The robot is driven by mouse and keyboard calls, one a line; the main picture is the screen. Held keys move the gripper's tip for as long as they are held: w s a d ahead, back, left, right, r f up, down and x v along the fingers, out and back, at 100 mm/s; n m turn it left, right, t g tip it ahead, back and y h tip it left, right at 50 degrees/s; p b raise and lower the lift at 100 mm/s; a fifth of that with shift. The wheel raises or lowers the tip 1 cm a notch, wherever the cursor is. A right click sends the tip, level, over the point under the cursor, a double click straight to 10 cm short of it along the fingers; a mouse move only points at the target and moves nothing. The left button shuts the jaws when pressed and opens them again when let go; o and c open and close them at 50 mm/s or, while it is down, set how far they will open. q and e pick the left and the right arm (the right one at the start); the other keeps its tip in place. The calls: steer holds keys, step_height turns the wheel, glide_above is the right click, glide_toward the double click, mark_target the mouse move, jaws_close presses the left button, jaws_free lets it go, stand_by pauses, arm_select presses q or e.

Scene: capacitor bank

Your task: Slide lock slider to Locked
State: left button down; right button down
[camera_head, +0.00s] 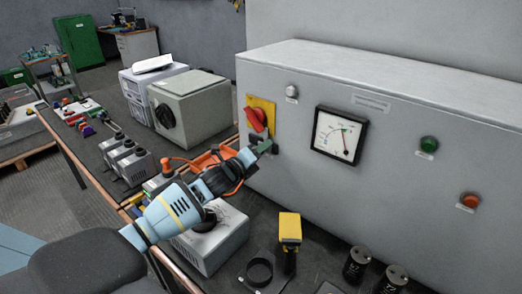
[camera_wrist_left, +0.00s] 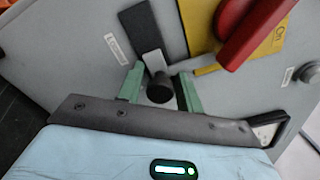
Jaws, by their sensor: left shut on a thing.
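The lock slider's black knob (camera_wrist_left: 159,90) shows in the left wrist view, with a pale bar behind it and a dark strip (camera_wrist_left: 142,28) above. My left gripper (camera_wrist_left: 161,88) has its green fingers on either side of the knob and is shut on it. In the head view, my left gripper (camera_head: 262,148) is against the grey cabinet front (camera_head: 310,185), just below the red rotary handle (camera_head: 256,120). The fingers and wrist hide most of the slider there. A small white label (camera_wrist_left: 117,50) lies beside the strip; its text is too small to read. My right gripper is not in view.
The red handle sits on a yellow plate (camera_wrist_left: 272,42) close to the fingers. A gauge (camera_head: 340,135), a green button (camera_head: 429,145) and an orange button (camera_head: 470,200) are farther right. A yellow-topped tool (camera_head: 290,228) and black cylinders (camera_head: 357,264) stand below on the bench.

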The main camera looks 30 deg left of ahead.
mark_target(260, 140)
arm_select(q)
steer(key=shift+w+a+r, duration=0.1)
steer(key=shift+w+a, duration=0.05)
steer(key=shift+a, duration=1.65)
steer(key=c, duration=1.2)
jaws_free()
steer(key=shift+o, duration=0.2)
steer(key=shift+s, duration=0.25)
steer(key=s, duration=0.7)
steer(key=shift+s+a, duration=0.2)
steer(key=shift+a, duration=0.1)
